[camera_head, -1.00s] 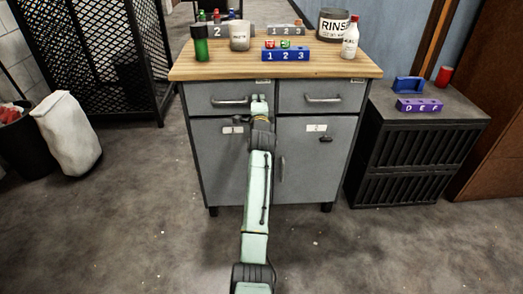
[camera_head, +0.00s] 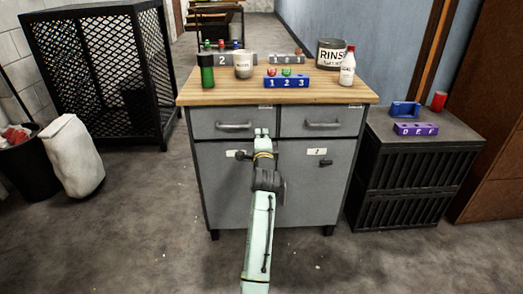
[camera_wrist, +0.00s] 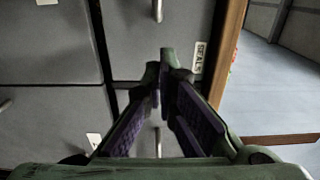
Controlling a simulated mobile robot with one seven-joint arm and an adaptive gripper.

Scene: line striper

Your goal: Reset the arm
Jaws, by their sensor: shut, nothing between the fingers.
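My gripper (camera_head: 262,133) is in front of the grey cabinet, just below and between its two drawers. It is shut and empty. In the wrist view my gripper (camera_wrist: 163,68) has its fingertips together, pointing at the cabinet front, which appears turned sideways. The left drawer (camera_head: 231,122) and right drawer (camera_head: 321,121) look shut. My arm hides part of the cabinet doors.
The wooden cabinet top (camera_head: 225,96) holds a green bottle (camera_head: 206,71), a mug (camera_head: 243,64), a blue block holder (camera_head: 286,82), a RINSE tub (camera_head: 330,54) and a white bottle (camera_head: 347,67). A black crate (camera_head: 415,175) stands right.

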